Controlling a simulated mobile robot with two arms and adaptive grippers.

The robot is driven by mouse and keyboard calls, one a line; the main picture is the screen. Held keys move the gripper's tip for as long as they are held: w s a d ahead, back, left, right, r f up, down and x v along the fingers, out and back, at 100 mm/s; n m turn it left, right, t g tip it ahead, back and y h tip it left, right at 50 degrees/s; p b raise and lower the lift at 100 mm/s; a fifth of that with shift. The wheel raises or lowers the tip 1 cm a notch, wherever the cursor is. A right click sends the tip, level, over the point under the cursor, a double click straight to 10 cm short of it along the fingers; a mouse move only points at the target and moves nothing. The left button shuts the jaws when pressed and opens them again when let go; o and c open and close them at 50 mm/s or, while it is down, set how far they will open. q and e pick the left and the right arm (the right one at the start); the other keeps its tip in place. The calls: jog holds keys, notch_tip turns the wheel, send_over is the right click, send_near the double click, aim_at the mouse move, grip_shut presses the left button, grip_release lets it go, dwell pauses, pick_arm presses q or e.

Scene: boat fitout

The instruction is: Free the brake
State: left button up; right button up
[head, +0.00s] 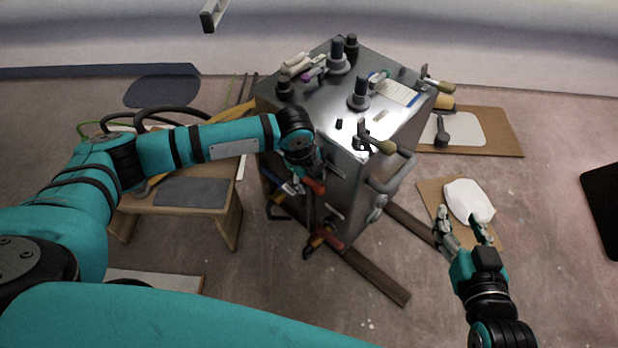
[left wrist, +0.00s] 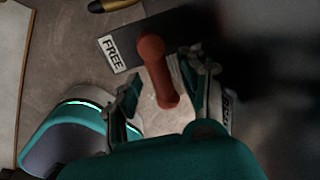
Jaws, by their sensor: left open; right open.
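The brake lever has a red-orange handle (left wrist: 152,60). In the left wrist view it stands between the two spread fingers of my left gripper (left wrist: 163,85), with no clear grip on it. A plate beside the handle carries a white label reading FREE (left wrist: 112,55). A second label at the right (left wrist: 228,112) is mostly hidden by a finger. In the head view my left gripper (head: 311,176) is at the front face of the metal cabinet (head: 345,170), next to a red handle (head: 315,187). My right gripper (head: 461,228) is open and empty, above the floor at the right.
Valve knobs and small tools cover the cabinet top (head: 335,100). Tools with orange handles (head: 324,238) hang low on its front. A wooden bench (head: 190,195) stands left. A white pad (head: 468,200) lies on cardboard near my right gripper. Floor at lower right is clear.

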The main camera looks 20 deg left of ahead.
pick_arm(q)
grip_shut()
dwell(0.5)
